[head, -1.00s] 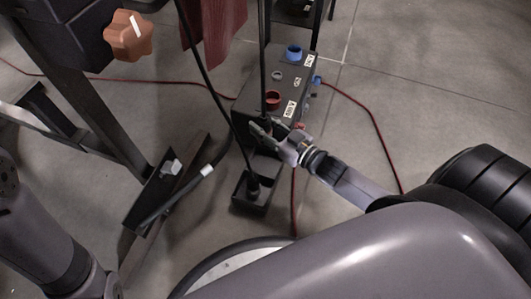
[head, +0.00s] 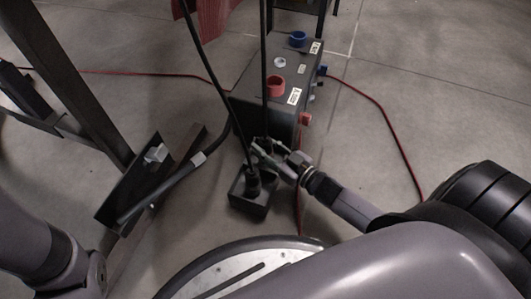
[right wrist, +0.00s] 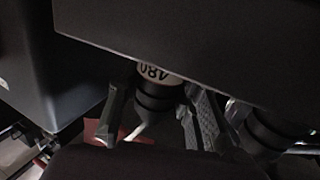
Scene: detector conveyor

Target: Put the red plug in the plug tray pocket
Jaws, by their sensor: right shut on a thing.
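My right gripper (head: 262,153) is shut on a plug at the foot of an upright black cable, beside the plug tray (head: 236,201). In the right wrist view, the gripper's fingers (right wrist: 158,105) flank this plug (right wrist: 156,93), which looks black with a white printed label. I cannot make out red on it. The small black tray stands on the floor, and another black plug (head: 253,184) with its cable stands in it. Whether the held plug is over a pocket is hidden by the gripper. My left arm shows at the lower left, but its gripper is out of view.
A dark box (head: 258,104) stands behind the tray, with a red ring socket (head: 277,86) and a blue ring socket (head: 298,39) on top. A black angled bracket (head: 128,190) lies left of the tray. A red cable (head: 385,135) runs over the floor at right.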

